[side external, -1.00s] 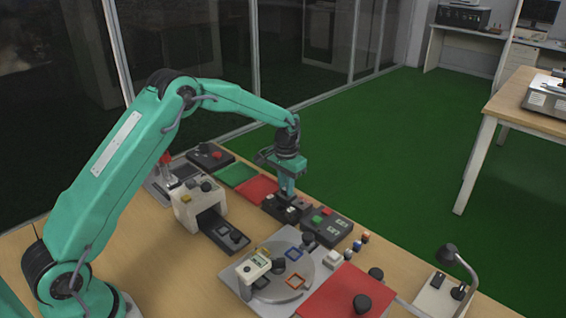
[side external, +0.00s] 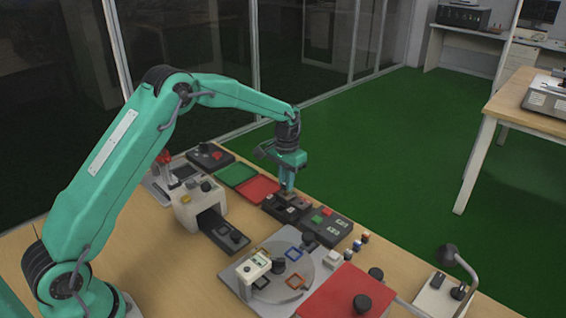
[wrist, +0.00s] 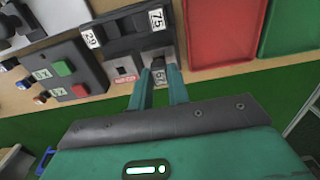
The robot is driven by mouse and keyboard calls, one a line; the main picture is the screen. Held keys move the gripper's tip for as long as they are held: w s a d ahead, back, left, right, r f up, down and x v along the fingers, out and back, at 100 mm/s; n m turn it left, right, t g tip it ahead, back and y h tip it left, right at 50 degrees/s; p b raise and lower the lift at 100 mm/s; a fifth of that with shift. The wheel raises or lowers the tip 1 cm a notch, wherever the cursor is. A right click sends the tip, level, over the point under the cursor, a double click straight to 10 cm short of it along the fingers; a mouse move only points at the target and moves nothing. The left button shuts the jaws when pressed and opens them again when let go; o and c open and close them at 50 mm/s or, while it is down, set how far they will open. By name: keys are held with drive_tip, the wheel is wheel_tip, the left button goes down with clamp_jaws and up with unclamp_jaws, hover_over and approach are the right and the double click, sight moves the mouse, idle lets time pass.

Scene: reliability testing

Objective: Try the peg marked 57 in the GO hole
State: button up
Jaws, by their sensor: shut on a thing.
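My gripper (wrist: 161,76) is shut on a small dark peg (wrist: 158,75); its pale label is too small and partly covered to read. In the side view my gripper (side external: 289,189) points down at a dark gauge block (side external: 271,206). In the wrist view this block (wrist: 108,72) has a plate with a hole (wrist: 124,64) and a red-lettered label, just left of my fingers. The peg's lower end and any hole under it are hidden, so I cannot tell whether it is inserted. Labels 29 (wrist: 92,37) and 75 (wrist: 157,17) stand behind.
A dark button box (side external: 326,227) with red and green buttons stands close beside the block. A red tray (side external: 258,188) and a green tray (side external: 236,174) lie on the other side.

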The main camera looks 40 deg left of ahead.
drive_tip(key=shift+r, duration=0.55)
idle(0.4)
drive_tip(key=shift+r, duration=2)
